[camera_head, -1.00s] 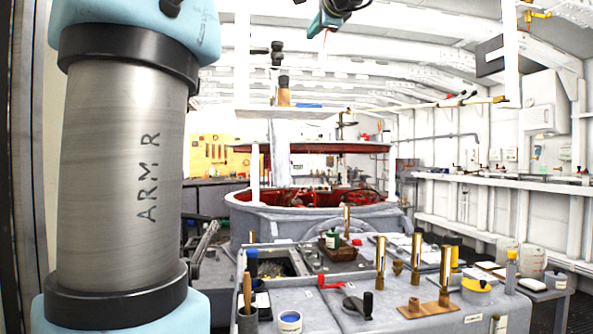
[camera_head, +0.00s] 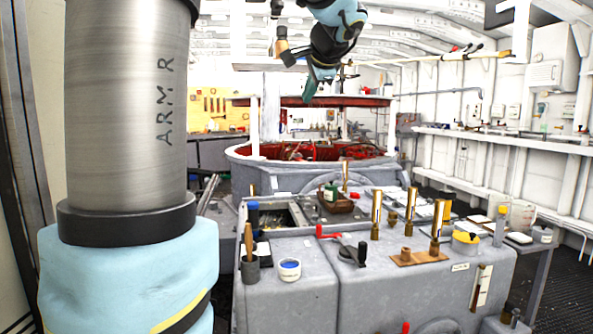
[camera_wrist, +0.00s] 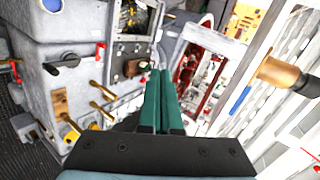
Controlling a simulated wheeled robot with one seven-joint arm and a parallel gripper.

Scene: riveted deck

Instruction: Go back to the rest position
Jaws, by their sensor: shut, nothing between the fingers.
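My gripper (camera_head: 309,92) hangs at the top middle of the head view, pointing down, in front of the round red-lined structure. In the wrist view its two green fingers (camera_wrist: 160,85) lie side by side, closed together, with nothing between them. It is in the air, apart from the bench and everything on it. A large steel link of my arm marked "ARM R" fills the left of the head view and hides what is behind it.
A white shelf (camera_head: 520,139) runs along the right wall. The air above the bench is clear.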

